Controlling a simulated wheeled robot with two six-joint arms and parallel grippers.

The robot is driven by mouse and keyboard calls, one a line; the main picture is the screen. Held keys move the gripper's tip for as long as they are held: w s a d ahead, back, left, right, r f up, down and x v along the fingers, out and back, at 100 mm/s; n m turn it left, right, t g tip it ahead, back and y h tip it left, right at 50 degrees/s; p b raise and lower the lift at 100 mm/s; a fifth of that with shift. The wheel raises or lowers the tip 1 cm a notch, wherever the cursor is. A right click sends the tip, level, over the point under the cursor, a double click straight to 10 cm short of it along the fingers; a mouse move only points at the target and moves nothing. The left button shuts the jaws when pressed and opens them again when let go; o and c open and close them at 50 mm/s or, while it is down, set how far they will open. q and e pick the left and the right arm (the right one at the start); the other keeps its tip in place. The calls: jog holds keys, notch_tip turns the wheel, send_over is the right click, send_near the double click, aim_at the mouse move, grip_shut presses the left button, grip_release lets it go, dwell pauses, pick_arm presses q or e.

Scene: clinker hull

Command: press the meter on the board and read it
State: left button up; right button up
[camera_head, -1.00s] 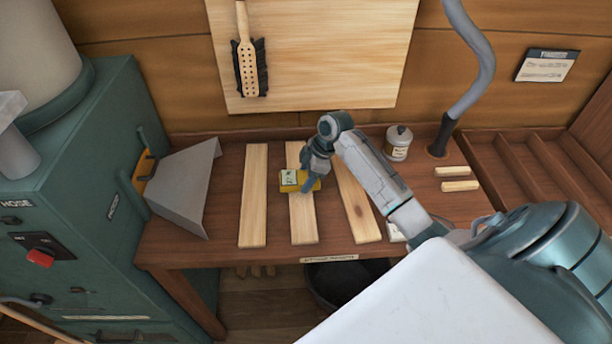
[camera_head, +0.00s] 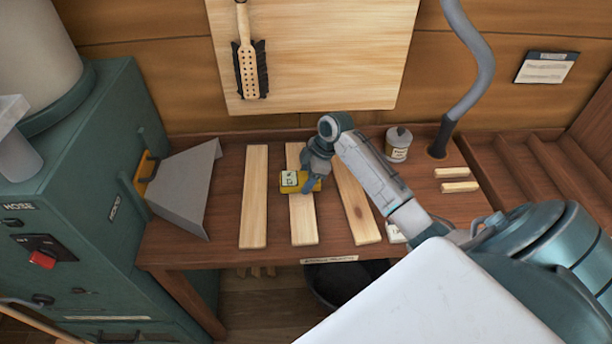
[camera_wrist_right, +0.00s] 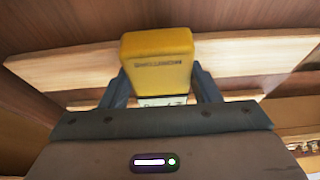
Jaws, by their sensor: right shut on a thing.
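The yellow meter (camera_head: 291,187) with a pale display face is at the middle board (camera_head: 303,225) on the workbench. My right gripper (camera_head: 313,184) is shut on it from above and to the right. In the right wrist view the meter's yellow body (camera_wrist_right: 158,62) sits between the two fingers, and its lettering shows. The display reading is too small to make out, and whether the meter touches the board is hard to tell. My left gripper is not in view.
Two more boards (camera_head: 254,200) (camera_head: 357,205) lie either side on the bench (camera_head: 228,185). A metal hood (camera_head: 187,188) and green machine (camera_head: 80,215) stand at left. A small bottle (camera_head: 398,145) and grey hose (camera_head: 482,70) are at the back right.

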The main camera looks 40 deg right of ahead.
notch_tip(320, 180, up, 8)
jog(key=p, duration=0.6)
jog(key=shift+f, duration=0.2)
jog(key=shift+w, duration=0.1)
dwell(0.6)
